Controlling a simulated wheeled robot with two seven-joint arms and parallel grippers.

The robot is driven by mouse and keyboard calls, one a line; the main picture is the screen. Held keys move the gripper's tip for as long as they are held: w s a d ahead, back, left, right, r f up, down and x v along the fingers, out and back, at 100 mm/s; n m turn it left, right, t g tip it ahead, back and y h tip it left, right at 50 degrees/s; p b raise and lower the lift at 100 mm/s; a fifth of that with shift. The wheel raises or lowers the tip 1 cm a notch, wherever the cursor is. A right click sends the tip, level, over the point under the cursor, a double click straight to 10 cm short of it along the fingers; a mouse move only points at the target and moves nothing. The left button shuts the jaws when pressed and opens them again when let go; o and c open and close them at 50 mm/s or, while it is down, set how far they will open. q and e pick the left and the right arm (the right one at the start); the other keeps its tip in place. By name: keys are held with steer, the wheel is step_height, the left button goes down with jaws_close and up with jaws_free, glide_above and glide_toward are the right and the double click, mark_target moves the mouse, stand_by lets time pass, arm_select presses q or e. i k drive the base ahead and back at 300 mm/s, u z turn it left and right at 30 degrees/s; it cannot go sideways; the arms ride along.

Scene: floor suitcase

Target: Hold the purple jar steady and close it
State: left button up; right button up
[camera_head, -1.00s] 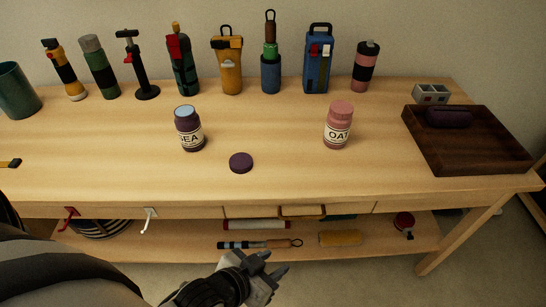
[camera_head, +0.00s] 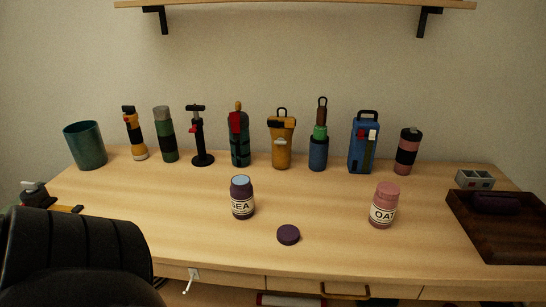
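The purple jar (camera_head: 242,206) stands upright on the table, left of the middle. It has a white label reading "SEA", and its top shows a pale blue disc with no purple lid on it. A round, flat purple lid (camera_head: 288,235) lies on the table in front of the jar and to its right, apart from it. I cannot make out either gripper's fingers in this view, and nothing touches the jar or the lid.
A pink jar (camera_head: 383,207) labelled "OAT" stands to the right. Bottles and tools line the back, with a teal cup (camera_head: 86,147) at left. A dark wooden tray (camera_head: 470,227) is at right. The table between jars and back row is clear.

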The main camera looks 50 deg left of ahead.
mark_target(241, 189)
steer(key=k, duration=0.35)
steer(key=u, duration=1.3)
steer(key=i, duration=0.05)
steer(key=z, duration=0.35)
